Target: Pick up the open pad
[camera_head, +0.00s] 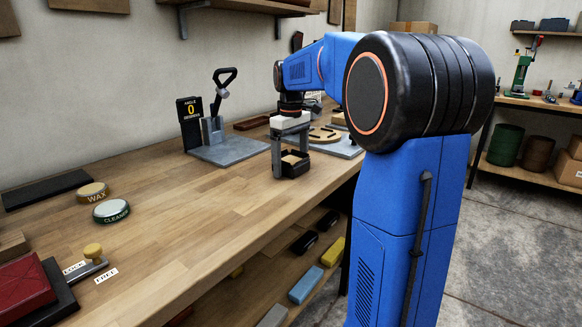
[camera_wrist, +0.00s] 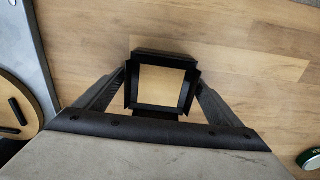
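A small open black square box (camera_head: 297,170) with a tan inside is on the workbench, and I take it for the open pad. It also shows in the wrist view (camera_wrist: 188,96), where its black walls frame a wood-coloured middle. My gripper (camera_head: 290,165) points down over it, with its two grey fingers on either side. In the wrist view my gripper's fingertips (camera_wrist: 162,85) are wide apart and flank the box's left and right walls. I cannot tell whether they touch the walls. The box shows no clear gap from the bench.
Wax (camera_head: 92,191) and cleaner (camera_head: 111,211) tins stand on the bench left of the box. A grey stand with a lever (camera_head: 222,150) is behind it, and a round wooden disc (camera_head: 323,135) is to the right. The front middle bench is clear.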

